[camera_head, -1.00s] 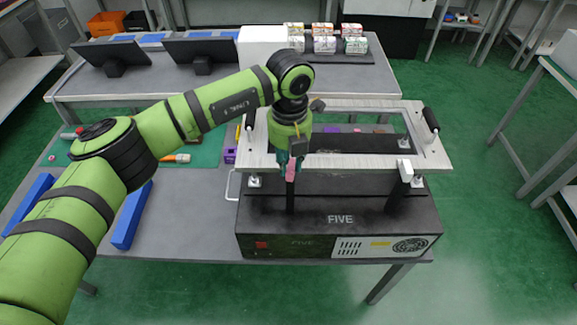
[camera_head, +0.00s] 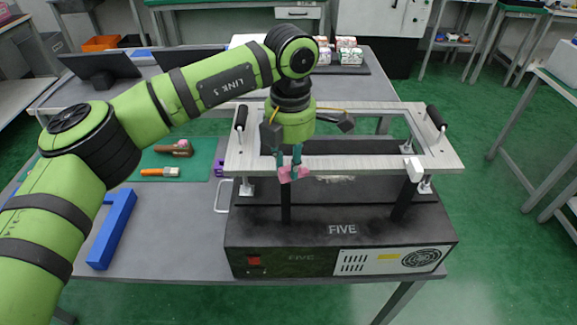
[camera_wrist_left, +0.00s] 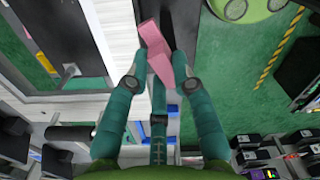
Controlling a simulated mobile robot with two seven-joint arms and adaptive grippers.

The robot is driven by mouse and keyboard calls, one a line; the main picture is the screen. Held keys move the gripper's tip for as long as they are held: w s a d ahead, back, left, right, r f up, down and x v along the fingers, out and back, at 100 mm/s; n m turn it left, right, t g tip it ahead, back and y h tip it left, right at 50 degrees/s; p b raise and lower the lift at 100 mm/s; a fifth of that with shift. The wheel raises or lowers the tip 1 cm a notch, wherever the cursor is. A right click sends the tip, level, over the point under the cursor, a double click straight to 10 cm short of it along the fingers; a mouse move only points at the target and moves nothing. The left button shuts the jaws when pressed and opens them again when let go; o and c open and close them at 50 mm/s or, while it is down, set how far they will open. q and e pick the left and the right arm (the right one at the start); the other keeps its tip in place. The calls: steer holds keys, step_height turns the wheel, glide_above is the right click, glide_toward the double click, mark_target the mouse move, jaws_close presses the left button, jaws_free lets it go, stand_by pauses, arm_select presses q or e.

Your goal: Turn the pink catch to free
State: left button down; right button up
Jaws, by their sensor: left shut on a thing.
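The pink catch (camera_head: 294,174) is on the front bar of the pale frame (camera_head: 340,164) of the black machine marked FIVE (camera_head: 340,230). My left gripper (camera_head: 294,165) points down at the catch from above, its fingers at the catch. In the left wrist view the pink catch (camera_wrist_left: 158,52) lies between the fingertips of my left gripper (camera_wrist_left: 159,82), which are closed on it. The catch lies partly over the pale bar's edge in that view. Its far end by the pivot is partly hidden. My right gripper is not in view.
A white block (camera_head: 415,169) sits at the front bar's right. A blue bar (camera_head: 112,228) and an orange-handled brush (camera_head: 160,172) lie on the table to the left.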

arm_select(q)
steer(key=m, duration=0.2)
steer(key=m+b, duration=0.1)
steer(key=m, duration=0.1)
steer(key=shift+s+d+m, duration=0.15)
steer(key=shift+s+m, duration=0.05)
steer(key=shift+m, duration=0.1)
stand_by(0.5)
steer(key=c, duration=1)
jaws_free()
steer(key=shift+c, duration=0.2)
steer(key=shift+r, duration=0.1)
step_height(320, 180, up, 12)
